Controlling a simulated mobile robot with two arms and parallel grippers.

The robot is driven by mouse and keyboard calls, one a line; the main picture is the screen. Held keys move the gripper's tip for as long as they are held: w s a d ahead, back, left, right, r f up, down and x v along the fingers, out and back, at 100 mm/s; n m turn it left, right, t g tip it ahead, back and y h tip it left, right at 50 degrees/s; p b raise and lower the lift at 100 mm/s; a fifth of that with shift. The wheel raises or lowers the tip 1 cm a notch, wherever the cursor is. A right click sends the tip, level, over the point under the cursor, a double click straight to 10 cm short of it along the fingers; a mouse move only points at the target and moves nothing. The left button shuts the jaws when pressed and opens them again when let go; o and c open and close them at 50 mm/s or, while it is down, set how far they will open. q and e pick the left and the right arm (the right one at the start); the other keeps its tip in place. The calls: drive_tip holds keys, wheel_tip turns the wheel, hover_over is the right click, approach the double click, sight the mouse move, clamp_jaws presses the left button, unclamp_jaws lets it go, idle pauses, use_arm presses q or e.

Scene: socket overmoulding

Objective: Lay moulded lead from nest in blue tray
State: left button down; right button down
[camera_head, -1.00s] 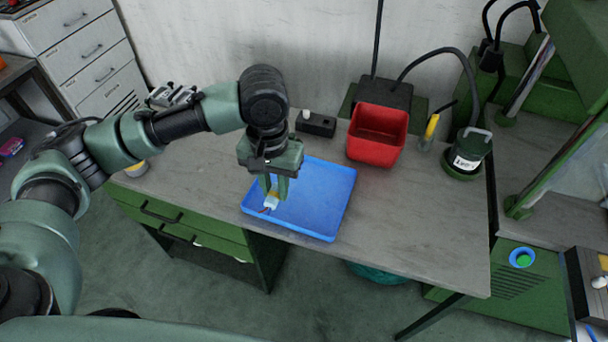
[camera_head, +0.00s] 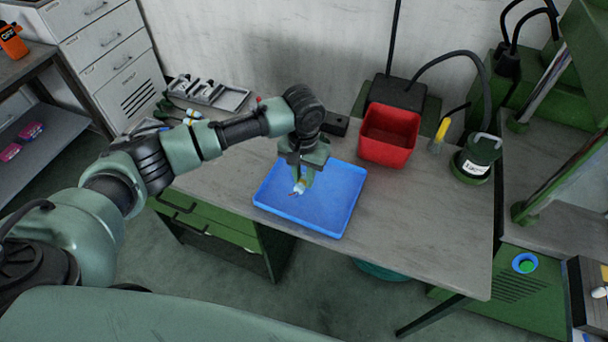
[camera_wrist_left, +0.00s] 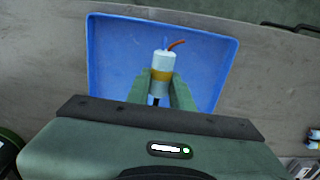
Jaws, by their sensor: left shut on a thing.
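The blue tray (camera_head: 325,211) lies on the grey workbench. My left gripper (camera_head: 301,181) is over the tray's back left part and points down. It is shut on the moulded lead (camera_head: 299,187), a small white piece with a yellow band and a short red-brown wire. In the left wrist view the lead (camera_wrist_left: 161,66) sits between the two green fingers, with the blue tray (camera_wrist_left: 112,60) behind it. I cannot tell whether the lead touches the tray floor. A grey nest fixture (camera_head: 208,93) stands at the bench's back left. My right gripper is not in view.
A red bin (camera_head: 389,136) stands behind the tray to the right. A dark green pot with a handle (camera_head: 475,158) and a yellow-handled tool (camera_head: 440,133) are further right. The bench right of the tray is clear.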

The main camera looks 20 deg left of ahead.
use_arm(q)
drive_tip(key=shift+r+p, duration=0.15)
drive_tip(key=shift+p, duration=0.15)
drive_tip(key=shift+f, duration=0.65)
drive_tip(key=b, duration=0.2)
hover_over(304, 204)
drive_tip(key=shift+f, duration=2.7)
drive_tip(key=shift+f+b, duration=0.7)
drive_tip(key=shift+f, duration=0.95)
drive_tip(key=c, duration=1.2)
unclamp_jaws()
drive_tip(key=shift+o, duration=0.2)
